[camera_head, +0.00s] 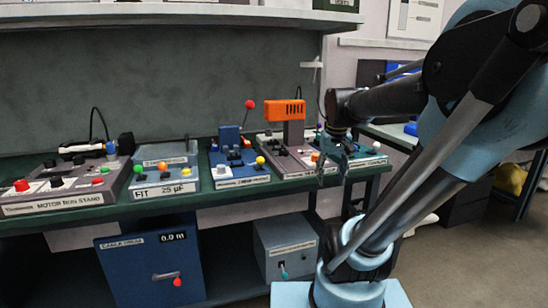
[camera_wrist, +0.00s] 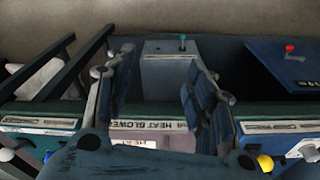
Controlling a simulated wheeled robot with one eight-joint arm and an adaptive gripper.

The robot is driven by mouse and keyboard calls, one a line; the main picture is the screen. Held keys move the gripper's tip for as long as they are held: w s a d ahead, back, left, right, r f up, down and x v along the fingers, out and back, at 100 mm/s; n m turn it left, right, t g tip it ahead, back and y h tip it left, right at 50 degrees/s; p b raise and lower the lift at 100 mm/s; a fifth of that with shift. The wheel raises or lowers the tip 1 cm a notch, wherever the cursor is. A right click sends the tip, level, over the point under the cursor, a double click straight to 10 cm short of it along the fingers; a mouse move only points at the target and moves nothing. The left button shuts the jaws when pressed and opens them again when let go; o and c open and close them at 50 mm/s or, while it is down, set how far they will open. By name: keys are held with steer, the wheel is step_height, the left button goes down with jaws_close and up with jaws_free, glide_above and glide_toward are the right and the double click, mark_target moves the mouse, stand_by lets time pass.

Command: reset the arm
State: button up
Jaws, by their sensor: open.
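My gripper (camera_head: 333,160) hangs at the front right of the bench, pointing down, near the station with the orange-topped device. In the wrist view my gripper (camera_wrist: 158,90) shows two dark ribbed fingers spread wide apart with nothing between them. Below the fingers in that view is the HEAT BLOWER label (camera_wrist: 147,126), partly covered by the gripper body. My arm reaches in from the right and hides part of the bench's right end.
The bench (camera_head: 130,210) carries a motor run stand (camera_head: 60,190), a FIT 25 µF station (camera_head: 163,170), a blue station (camera_head: 237,165) and an orange-topped device (camera_head: 284,112). A blue cabinet (camera_head: 150,268) and a grey box (camera_head: 287,250) stand underneath. Open floor lies at the right.

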steer(key=s+f, duration=1)
steer(key=f, duration=0.2)
steer(key=shift+s+d+m+t, duration=0.15)
steer(key=shift+s+m+t, duration=0.15)
steer(key=shift+s+t, duration=0.1)
steer(key=shift+w+f, duration=0.25)
steer(key=shift+w, duration=0.25)
steer(key=shift+s, duration=0.1)
steer(key=c, duration=0.3)
steer(key=shift+d, duration=0.1)
steer(key=shift+c, duration=0.5)
